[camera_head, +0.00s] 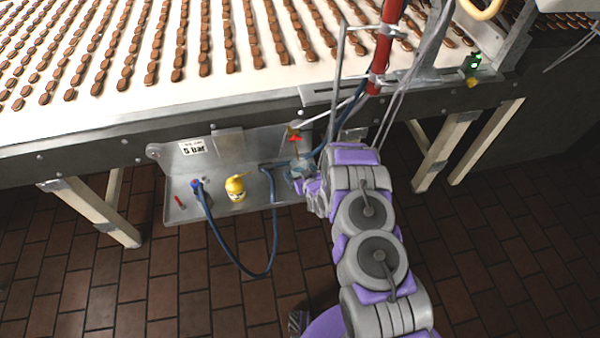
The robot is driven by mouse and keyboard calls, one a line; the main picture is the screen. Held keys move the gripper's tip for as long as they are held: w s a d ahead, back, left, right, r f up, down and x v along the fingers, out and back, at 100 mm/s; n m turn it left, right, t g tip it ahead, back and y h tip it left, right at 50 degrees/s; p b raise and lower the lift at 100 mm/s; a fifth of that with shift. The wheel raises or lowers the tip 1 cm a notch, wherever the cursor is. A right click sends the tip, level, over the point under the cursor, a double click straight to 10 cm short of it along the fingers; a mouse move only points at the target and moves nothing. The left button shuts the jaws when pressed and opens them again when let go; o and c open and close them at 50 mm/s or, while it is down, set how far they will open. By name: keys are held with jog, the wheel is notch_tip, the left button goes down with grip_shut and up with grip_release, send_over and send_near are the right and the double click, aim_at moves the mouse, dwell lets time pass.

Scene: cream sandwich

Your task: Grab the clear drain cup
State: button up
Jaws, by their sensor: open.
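My gripper (301,182) is small in view at the end of my purple and grey arm, at the right end of the metal shelf. It is open. A pale, see-through shape that looks like the clear drain cup (299,166) is just beyond the fingers, below the red-orange part. It is partly hidden by my gripper. I cannot tell whether the fingers touch it or stand around it.
The metal shelf (235,148) holds a yellow bottle-like item (236,188), a small red item (180,202) and a blue hose (224,246) that hangs below its edge. The conveyor (130,75) with rows of brown pieces is above. A red pipe (384,48) rises at right.

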jog(key=shift+a, duration=0.25)
jog(key=shift+c, duration=0.2)
jog(key=shift+a, duration=0.2)
jog(key=c, duration=0.3)
jog(key=shift+d, duration=0.3)
jog(key=c, duration=0.6)
jog(key=shift+a, duration=0.1)
jog(key=shift+c, duration=1.1)
